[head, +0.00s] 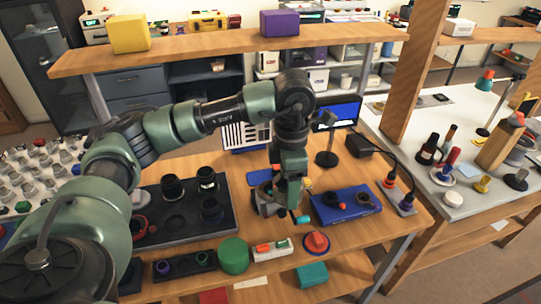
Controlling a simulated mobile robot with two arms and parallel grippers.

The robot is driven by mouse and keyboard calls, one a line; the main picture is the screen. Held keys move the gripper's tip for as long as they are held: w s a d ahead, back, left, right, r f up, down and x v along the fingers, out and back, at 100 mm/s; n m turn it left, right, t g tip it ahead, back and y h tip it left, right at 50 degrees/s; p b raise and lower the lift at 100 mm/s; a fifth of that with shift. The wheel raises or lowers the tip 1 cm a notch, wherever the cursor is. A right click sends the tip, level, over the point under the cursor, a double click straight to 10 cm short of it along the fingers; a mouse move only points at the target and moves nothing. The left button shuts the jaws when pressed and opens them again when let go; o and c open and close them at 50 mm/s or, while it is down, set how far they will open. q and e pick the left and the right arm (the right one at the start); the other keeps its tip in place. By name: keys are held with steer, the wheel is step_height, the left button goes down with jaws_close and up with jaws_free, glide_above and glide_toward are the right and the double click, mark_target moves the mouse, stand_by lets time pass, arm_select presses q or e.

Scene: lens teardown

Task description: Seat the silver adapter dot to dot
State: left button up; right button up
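My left gripper (281,207) points down over the middle of the wooden bench (350,240), at the left end of a blue tray (345,204). A grey, ring-like part (265,191) shows beside and partly behind the fingers. I cannot tell whether it is the silver adapter, or whether the fingers grip it. A small teal-tipped piece (301,219) shows just right of the fingertips. No alignment dots can be made out. The gripper hides what lies directly under it. My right gripper is not in view.
A dark tray (180,222) with black lens barrels lies left of the gripper. In front are a green round block (233,255), a white block with orange parts (272,249) and a red disc (316,242). A small monitor (338,114) stands behind.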

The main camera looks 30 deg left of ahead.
arm_select(q)
steer(key=n, duration=0.3)
steer(key=w+a+n, duration=0.1)
steer(key=n, duration=0.2)
steer(key=w+a+n+p, duration=0.1)
steer(key=n, duration=0.1)
steer(key=shift+a+r+n, duration=0.1)
steer(key=shift+a+n, duration=0.15)
steer(key=shift+n, duration=0.15)
steer(key=shift+w+a+f+n+b, duration=0.25)
steer(key=shift+w+a+f+n, duration=0.5)
steer(key=shift+n, duration=2.1)
steer(key=shift+w+a+f+n+b, duration=0.25)
steer(key=shift+a+f+n, duration=0.85)
steer(key=shift+n, duration=1.8)
steer(key=shift+w+a+f+n+b, duration=0.2)
steer(key=shift+w+a+f+n, duration=0.55)
steer(key=shift+n, duration=2.1)
steer(key=shift+s+a+f, duration=0.25)
steer(key=shift+f, duration=0.25)
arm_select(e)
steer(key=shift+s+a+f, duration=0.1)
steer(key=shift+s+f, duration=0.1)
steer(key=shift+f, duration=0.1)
arm_select(q)
steer(key=shift+f+b, duration=0.35)
steer(key=shift+b, duration=0.1)
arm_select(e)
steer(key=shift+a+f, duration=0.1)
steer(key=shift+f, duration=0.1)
